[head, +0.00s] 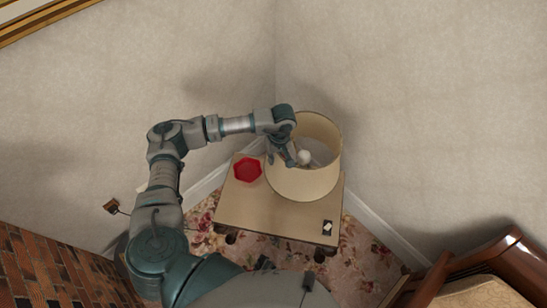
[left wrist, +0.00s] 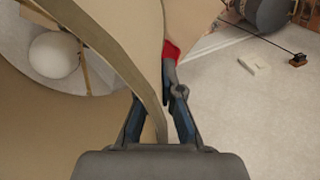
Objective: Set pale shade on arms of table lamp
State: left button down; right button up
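The pale shade (head: 305,184) is a wide beige drum, upright above the small table, its open top facing up. The white round bulb (head: 304,157) of the table lamp shows inside it, and also in the left wrist view (left wrist: 54,55) with a brass-coloured bar beside it. The lamp's base and most of its arms are hidden by the shade. My left gripper (head: 283,157) is at the shade's left rim. In the left wrist view its fingers (left wrist: 156,105) straddle the shade's wall (left wrist: 120,62) and appear closed on it; one fingertip is hidden behind the wall. My right gripper is not in view.
A red hexagonal dish (head: 248,170) sits left of the shade on the wooden table (head: 255,217). A small dark item with a white patch (head: 327,227) lies near its front right corner. Walls meet close behind. A brown wooden chair (head: 500,265) stands lower right.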

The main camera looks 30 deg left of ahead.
pick_arm(q)
jog(key=shift+f+b, duration=0.3)
jog(key=shift+b, duration=0.05)
dwell(0.4)
jog(key=c, duration=1.2)
grip_release()
jog(key=shift+c, duration=0.2)
notch_tip(320, 180, up, 12)
jog(key=w+d, duration=0.1)
jog(key=shift+w, duration=0.2)
jog(key=shift+f, duration=0.1)
jog(key=o, duration=0.6)
jog(key=shift+c, duration=0.2)
